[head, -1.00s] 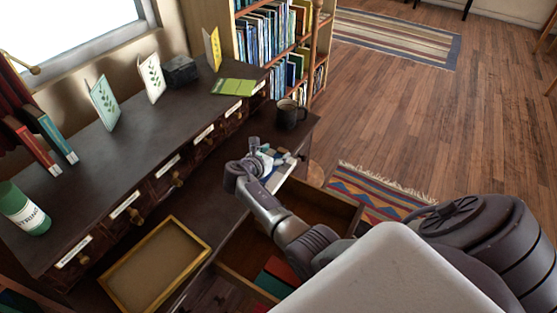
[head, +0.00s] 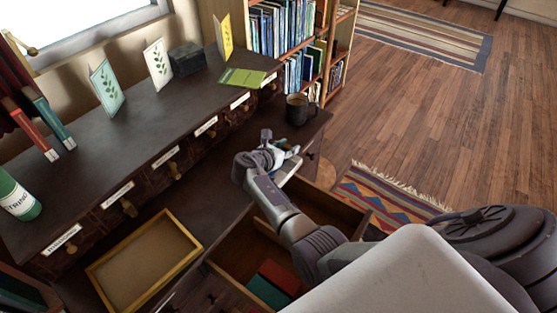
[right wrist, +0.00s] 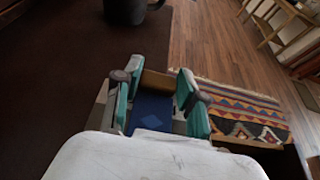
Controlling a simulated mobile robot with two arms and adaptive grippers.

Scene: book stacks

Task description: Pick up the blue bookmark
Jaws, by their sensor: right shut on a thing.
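My right gripper (head: 284,146) is over the far end of the desk's front edge, near the mug and the open drawer. In the right wrist view its teal-lined fingers (right wrist: 157,96) are closed on the blue bookmark (right wrist: 150,108), a flat dark blue piece with a lighter diamond mark. The white wrist housing hides the bookmark's near end. In the head view the bookmark cannot be made out clearly at the gripper. My left gripper is not in view.
A dark mug (head: 299,109) stands just beyond the gripper. A yellow-framed tray (head: 187,238) is at the lower left. Cards stand on the upper shelf.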

